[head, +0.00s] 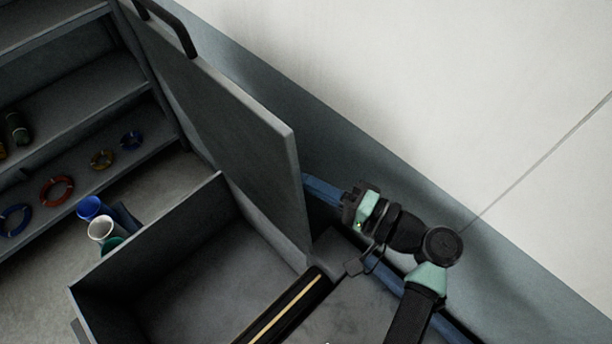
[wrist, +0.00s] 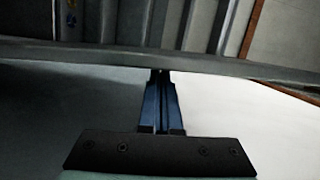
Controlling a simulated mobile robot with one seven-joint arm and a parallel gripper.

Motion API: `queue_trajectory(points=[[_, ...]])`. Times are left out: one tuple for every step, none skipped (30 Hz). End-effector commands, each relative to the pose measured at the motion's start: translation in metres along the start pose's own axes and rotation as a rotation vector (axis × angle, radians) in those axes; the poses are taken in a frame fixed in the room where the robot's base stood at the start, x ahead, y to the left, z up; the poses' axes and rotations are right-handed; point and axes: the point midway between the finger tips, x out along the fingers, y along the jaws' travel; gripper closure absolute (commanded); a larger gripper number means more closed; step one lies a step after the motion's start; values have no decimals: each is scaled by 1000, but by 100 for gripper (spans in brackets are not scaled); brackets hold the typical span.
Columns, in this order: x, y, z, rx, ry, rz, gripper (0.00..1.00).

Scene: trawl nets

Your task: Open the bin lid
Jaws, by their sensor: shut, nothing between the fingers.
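The bin (head: 100,272) is a dark grey open-topped box in the head view, and its inside shows empty where visible. Its lid (head: 240,135) stands raised, near upright, at the wall side of the bin, with a dark handle (head: 178,32) at its upper left end. My gripper (head: 307,182) is at the lid's right edge, on the wall side, its blue fingers together and pointing left. In the wrist view the shut fingers (wrist: 160,76) end at the lid's grey edge (wrist: 240,68); whether they touch it I cannot tell. Nothing is between them.
Grey shelves (head: 70,100) stand at the left with several coloured rings, such as a red ring (head: 57,190). A blue cup (head: 92,208) and a white cup (head: 101,229) are beyond the bin's left wall. The wall (head: 430,80) is close behind the lid and my gripper.

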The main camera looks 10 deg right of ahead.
Motion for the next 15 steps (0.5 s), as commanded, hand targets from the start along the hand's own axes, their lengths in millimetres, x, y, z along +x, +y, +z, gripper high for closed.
queue_trajectory(points=[[1, 0, 4, -4, -1, 2, 100], [2, 1, 7, -9, -2, 3, 100], [3, 0, 12, -20, -3, 6, 100], [5, 0, 17, -30, -4, 8, 100], [6, 0, 22, -42, -4, 11, 100], [8, 0, 30, -57, -4, 15, 100], [9, 0, 35, -71, -5, 18, 100], [10, 1, 41, -84, -6, 22, 100], [12, 2, 48, -99, -6, 26, 100], [13, 2, 52, -112, -5, 29, 100], [14, 3, 56, -121, -5, 32, 100], [16, 3, 61, -134, -6, 35, 100], [16, 3, 64, -141, -6, 36, 100], [16, 3, 66, -148, -5, 38, 100], [17, 3, 68, -155, -4, 39, 100]])
